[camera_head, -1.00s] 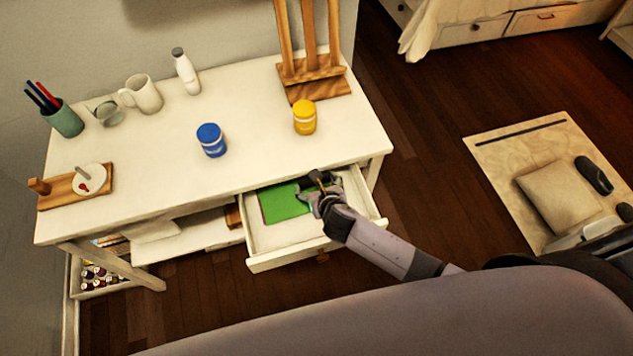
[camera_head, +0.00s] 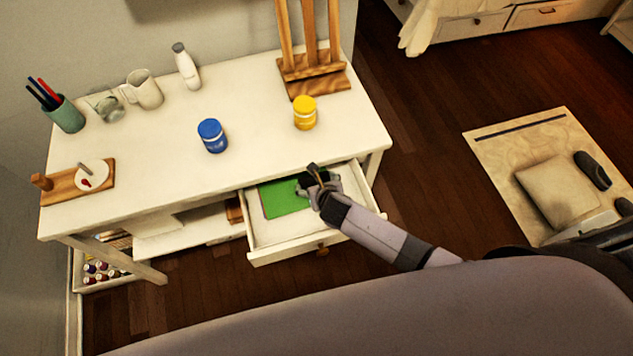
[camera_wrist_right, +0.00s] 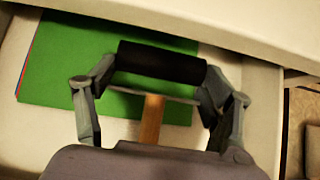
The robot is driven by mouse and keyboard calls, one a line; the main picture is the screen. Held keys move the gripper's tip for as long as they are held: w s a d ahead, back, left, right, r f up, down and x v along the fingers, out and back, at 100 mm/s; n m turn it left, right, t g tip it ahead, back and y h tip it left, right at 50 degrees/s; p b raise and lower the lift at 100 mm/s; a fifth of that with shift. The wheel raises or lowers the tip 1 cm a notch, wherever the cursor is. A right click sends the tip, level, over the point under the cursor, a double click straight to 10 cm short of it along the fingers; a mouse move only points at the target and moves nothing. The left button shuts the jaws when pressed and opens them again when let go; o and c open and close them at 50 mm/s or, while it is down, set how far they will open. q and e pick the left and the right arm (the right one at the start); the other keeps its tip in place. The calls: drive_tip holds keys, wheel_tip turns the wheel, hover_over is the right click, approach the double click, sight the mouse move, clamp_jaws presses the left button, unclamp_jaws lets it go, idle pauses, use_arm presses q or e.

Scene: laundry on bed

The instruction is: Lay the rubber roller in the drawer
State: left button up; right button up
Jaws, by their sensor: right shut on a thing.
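The rubber roller (camera_wrist_right: 160,62) has a black cylinder and a wooden handle (camera_wrist_right: 151,120). My right gripper (camera_wrist_right: 155,85) is shut on it, with one finger at each end of the black cylinder in the right wrist view. In the head view, the right gripper (camera_head: 318,186) is over the open drawer (camera_head: 280,236) of the white desk, and the roller (camera_head: 313,171) shows small and dark there. A green sheet or pad (camera_head: 281,199) lies in the drawer, below the roller. Whether the roller touches it cannot be told. My left gripper is not in view.
On the desk (camera_head: 150,185) stand a blue jar (camera_head: 211,135), a yellow jar (camera_head: 305,113), a mug (camera_head: 146,90), a white bottle (camera_head: 186,66), a pen cup (camera_head: 66,115) and an easel (camera_head: 315,80). The desk's front edge overhangs the drawer's back. The drawer's front part is bare.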

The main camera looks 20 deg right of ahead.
drive_tip(key=o, duration=1.2)
drive_tip(key=shift+f, duration=0.1)
drive_tip(key=shift+r, duration=0.2)
drive_tip(key=p+v, duration=0.1)
drive_tip(key=v, duration=1.1)
drive_tip(key=shift+s+r+p, duration=0.1)
drive_tip(key=shift+r+p, duration=0.3)
